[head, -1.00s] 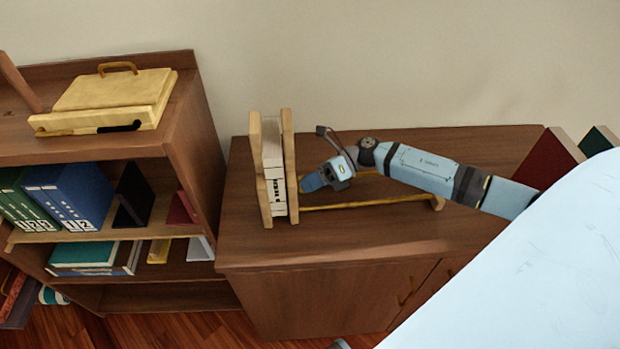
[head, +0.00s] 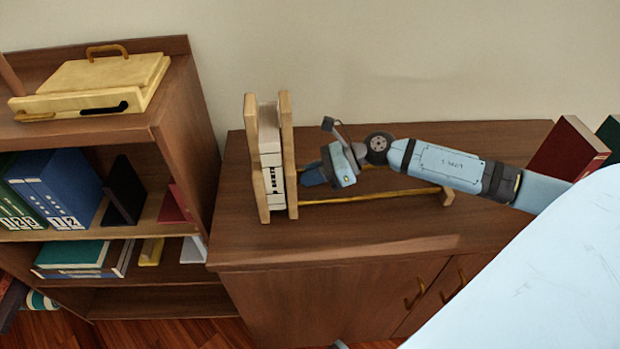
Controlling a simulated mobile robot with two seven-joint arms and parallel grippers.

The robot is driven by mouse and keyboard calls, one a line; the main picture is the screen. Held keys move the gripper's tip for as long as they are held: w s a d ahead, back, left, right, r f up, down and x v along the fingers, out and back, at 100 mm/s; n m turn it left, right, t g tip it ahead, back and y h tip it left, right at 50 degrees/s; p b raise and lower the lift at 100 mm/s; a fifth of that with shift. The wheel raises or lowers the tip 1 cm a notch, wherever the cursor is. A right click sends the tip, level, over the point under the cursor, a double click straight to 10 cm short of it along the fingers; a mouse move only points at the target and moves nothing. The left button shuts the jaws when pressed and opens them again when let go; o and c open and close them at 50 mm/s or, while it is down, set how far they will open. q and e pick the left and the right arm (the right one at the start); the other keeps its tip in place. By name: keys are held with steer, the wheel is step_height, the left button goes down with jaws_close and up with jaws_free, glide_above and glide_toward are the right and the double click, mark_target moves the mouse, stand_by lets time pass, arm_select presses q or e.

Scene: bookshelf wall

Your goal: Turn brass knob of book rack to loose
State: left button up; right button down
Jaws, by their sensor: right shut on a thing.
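The wooden book rack (head: 287,150) stands on the low brown cabinet, with pale upright plates clamping white books (head: 270,160) between them. Brass rods (head: 375,195) run from it to the right, to a small wooden end block (head: 447,195). My right gripper (head: 312,176) reaches in from the right, its fingers close to the outer face of the rack's right plate. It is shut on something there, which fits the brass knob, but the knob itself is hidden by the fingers. My left gripper is not in view.
A shelf unit (head: 180,130) stands at left with a yellow box (head: 105,80) on top and binders (head: 60,185) inside. Red and green books (head: 565,150) stand at the cabinet's right end. The cabinet top (head: 350,235) is clear in front of the rack.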

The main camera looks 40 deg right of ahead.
steer(key=shift+n, duration=0.3)
stand_by(0.4)
steer(key=c, duration=1.3)
jaws_free()
steer(key=shift+o, duration=0.2)
steer(key=v, duration=1.3)
steer(key=shift+s+d+r, duration=0.2)
steer(key=shift+s+d, duration=0.05)
steer(key=shift+s, duration=0.05)
